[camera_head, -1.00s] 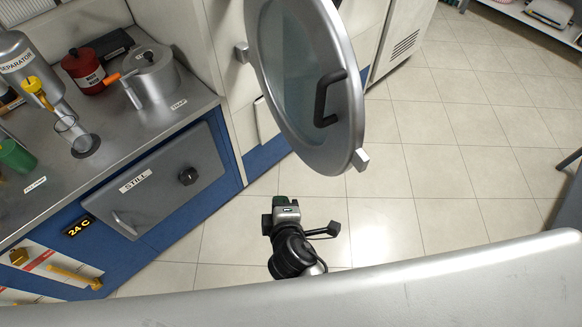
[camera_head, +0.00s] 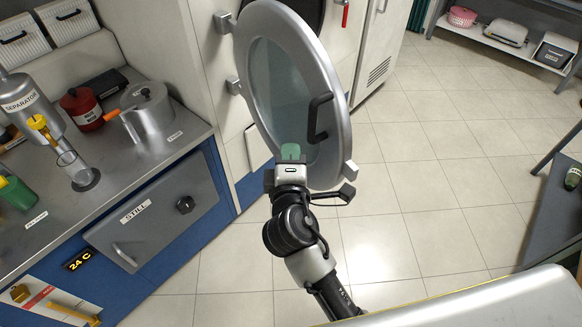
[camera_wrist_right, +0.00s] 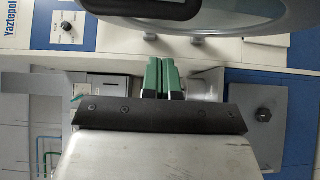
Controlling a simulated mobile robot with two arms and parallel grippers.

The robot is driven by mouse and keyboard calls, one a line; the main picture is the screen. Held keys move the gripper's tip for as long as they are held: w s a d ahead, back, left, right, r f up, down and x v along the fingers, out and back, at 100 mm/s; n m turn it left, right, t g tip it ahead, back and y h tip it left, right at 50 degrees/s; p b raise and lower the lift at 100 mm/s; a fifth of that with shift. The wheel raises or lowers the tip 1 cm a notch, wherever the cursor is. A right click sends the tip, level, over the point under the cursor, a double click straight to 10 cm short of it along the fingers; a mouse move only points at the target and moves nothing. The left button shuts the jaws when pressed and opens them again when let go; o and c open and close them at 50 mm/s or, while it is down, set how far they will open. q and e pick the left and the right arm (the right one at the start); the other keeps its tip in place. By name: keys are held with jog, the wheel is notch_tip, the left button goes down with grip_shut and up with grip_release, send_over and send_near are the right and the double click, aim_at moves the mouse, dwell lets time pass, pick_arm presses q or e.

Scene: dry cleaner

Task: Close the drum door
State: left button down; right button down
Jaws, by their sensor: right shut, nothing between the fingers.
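The drum door (camera_head: 345,90) is a round silver ring with a glass pane. It stands open, swung out from the machine front, with hinge blocks at its left. Its black handle (camera_head: 320,118) is on the face toward me. A dark opening (camera_head: 300,8) shows partly behind the door's top. My right gripper (camera_head: 291,152) has green fingertips pressed together, empty, in front of the door's lower part in the head view; I cannot tell if it touches. In the wrist view, the shut fingers (camera_wrist_right: 160,78) are below the door rim (camera_wrist_right: 240,24) and handle (camera_wrist_right: 140,8). My left gripper is out of view.
A steel counter at left holds a separator (camera_head: 30,100), a red can (camera_head: 80,108) and a metal pot (camera_head: 148,108). The still door (camera_head: 155,215) is below. Tiled floor (camera_head: 440,180) is clear at right, with a dark table (camera_head: 550,215) at the right edge.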

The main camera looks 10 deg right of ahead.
jog(key=w+d, duration=0.1)
jog(key=w+d+p, duration=0.1)
jog(key=d, duration=0.1)
jog(key=shift+w+d, duration=0.15)
jog(key=shift+d, duration=0.05)
